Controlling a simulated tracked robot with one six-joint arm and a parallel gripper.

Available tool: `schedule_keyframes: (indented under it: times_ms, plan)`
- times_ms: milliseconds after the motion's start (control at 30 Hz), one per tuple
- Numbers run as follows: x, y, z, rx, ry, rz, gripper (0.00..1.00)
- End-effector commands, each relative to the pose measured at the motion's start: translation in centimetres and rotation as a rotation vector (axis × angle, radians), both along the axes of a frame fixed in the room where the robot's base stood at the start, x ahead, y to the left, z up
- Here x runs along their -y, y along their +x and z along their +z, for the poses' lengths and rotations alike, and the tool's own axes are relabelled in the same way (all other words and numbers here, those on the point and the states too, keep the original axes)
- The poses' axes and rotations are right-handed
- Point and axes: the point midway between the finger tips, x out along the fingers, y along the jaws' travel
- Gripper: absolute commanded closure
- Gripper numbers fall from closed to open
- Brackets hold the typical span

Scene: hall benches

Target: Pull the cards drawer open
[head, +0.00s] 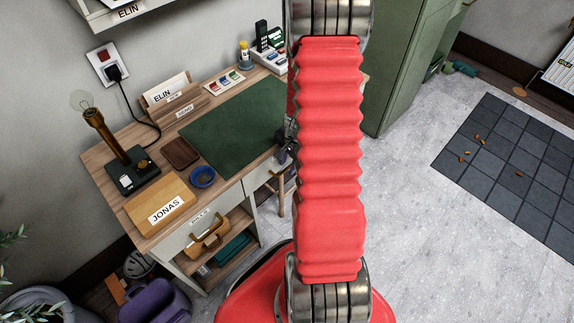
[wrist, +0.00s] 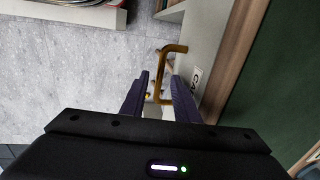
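The cards drawer (wrist: 191,78) shows in the wrist view as a pale front under the wooden desk edge, with a label partly readable as "CA". It looks shut. Its brass handle (wrist: 172,48) stands out from the front. My gripper (wrist: 157,72) is open, its two dark fingers on either side of the handle's bar, with gaps visible.
Another drawer (head: 200,222) is at left, above open shelves. A green cabinet (head: 400,70) stands right.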

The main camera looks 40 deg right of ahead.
Motion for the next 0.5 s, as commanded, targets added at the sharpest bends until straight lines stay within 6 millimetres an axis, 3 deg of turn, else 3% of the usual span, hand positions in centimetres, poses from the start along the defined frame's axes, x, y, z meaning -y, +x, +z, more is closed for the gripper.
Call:
schedule_keyframes:
  times_ms: [400, 500]
  plan:
    - [0.00, 0.10, -0.59, 0.000, 0.000, 0.000, 0.72]
    - [0.01, 0.10, -0.58, 0.000, 0.000, 0.000, 0.78]
